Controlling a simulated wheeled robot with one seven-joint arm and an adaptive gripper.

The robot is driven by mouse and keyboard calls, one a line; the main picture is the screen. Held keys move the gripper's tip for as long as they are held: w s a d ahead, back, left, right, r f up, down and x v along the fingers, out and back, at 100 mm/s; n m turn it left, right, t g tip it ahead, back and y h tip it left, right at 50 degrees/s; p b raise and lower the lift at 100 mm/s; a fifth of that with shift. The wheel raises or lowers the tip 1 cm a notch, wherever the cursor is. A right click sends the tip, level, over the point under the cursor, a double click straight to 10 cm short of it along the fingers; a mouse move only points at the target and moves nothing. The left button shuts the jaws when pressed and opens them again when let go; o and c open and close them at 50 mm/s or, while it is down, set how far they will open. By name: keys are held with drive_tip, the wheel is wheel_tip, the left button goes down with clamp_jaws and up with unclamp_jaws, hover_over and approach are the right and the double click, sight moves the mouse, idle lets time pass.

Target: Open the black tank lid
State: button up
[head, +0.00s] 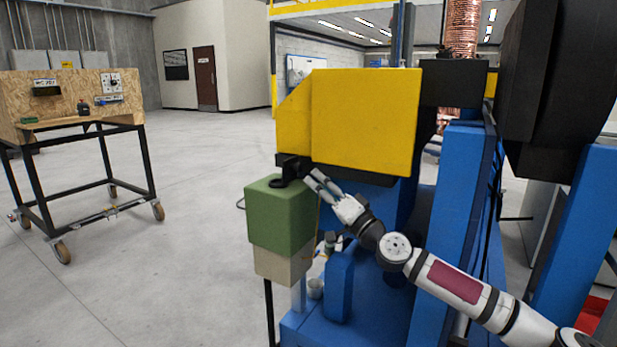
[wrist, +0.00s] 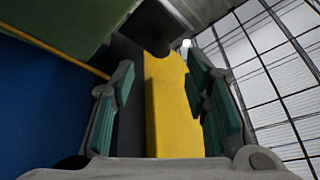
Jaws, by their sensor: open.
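A small black part with a ring-like end (head: 284,181), which may be the tank lid, sits at the top of the green and beige tank (head: 281,217), under the yellow housing (head: 365,120). My gripper (head: 311,179) is open just right of this black part, beside the tank's upper right edge. In the wrist view, my open fingers (wrist: 160,95) have the yellow surface (wrist: 172,105) and a dark strip between them in the picture. A dark block (wrist: 155,28) lies ahead of the fingertips, and a green surface (wrist: 55,22) is at upper left. I cannot tell whether the fingers touch anything.
The blue machine frame (head: 455,200) stands close behind and right of my arm. A black box-like part (head: 560,90) hangs at upper right. A wooden workbench on wheels (head: 75,95) stands at the left. Open floor (head: 190,230) lies between bench and tank.

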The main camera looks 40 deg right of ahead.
drive_tip(key=v, duration=0.5)
drive_tip(key=shift+s+f, duration=0.15)
drive_tip(key=shift+s, duration=0.15)
